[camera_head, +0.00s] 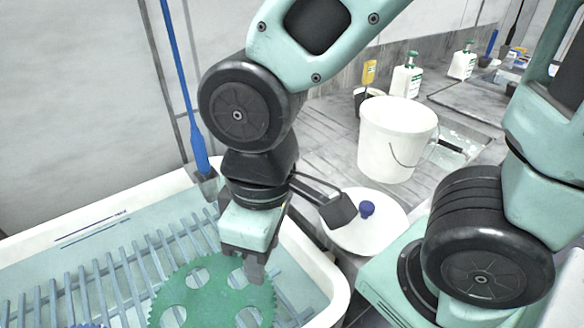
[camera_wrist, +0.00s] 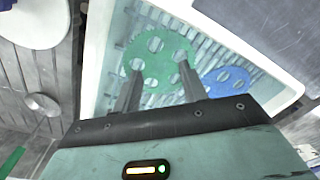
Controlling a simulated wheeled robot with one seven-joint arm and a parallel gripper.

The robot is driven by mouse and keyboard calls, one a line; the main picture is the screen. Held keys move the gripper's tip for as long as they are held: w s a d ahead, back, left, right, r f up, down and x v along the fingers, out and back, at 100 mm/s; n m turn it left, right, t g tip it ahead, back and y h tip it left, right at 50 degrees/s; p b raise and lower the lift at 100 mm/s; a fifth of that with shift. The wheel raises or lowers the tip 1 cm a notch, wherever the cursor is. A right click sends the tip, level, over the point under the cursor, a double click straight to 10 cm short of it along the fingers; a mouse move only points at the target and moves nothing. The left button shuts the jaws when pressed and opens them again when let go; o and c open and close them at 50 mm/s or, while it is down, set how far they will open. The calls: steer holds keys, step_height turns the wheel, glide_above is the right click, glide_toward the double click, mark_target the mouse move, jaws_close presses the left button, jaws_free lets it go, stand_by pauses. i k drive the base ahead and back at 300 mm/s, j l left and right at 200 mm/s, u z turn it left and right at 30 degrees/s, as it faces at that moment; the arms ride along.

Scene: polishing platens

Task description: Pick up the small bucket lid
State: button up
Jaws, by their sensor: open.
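The small bucket lid (camera_head: 385,232) is a white disc with a dark blue knob, lying to the right of the basin. My arm hides a small part of its left edge. In the wrist view a white disc with a blue spot, which looks like the lid (camera_wrist: 38,27), is cut off at the top left corner. My gripper (camera_head: 255,270) points down over the basin, left of the lid and apart from it. In the wrist view my gripper (camera_wrist: 158,82) has its two fingers spread, with nothing held between them.
A green toothed disc (camera_head: 190,277) lies on the rack in the white-rimmed basin (camera_head: 338,290) below my gripper. A blue disc (camera_wrist: 228,82) lies beside it. A white bucket (camera_head: 392,135) stands behind the lid. Bottles (camera_head: 406,82) stand farther back.

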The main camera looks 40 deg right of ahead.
mark_target(380, 220)
steer(key=k+l+z, duration=0.2)
steer(key=k+l, duration=0.15)
steer(key=k+l+z, duration=0.15)
steer(key=k+l, duration=0.15)
steer(key=k+l+z, duration=0.2)
steer(key=l, duration=0.35)
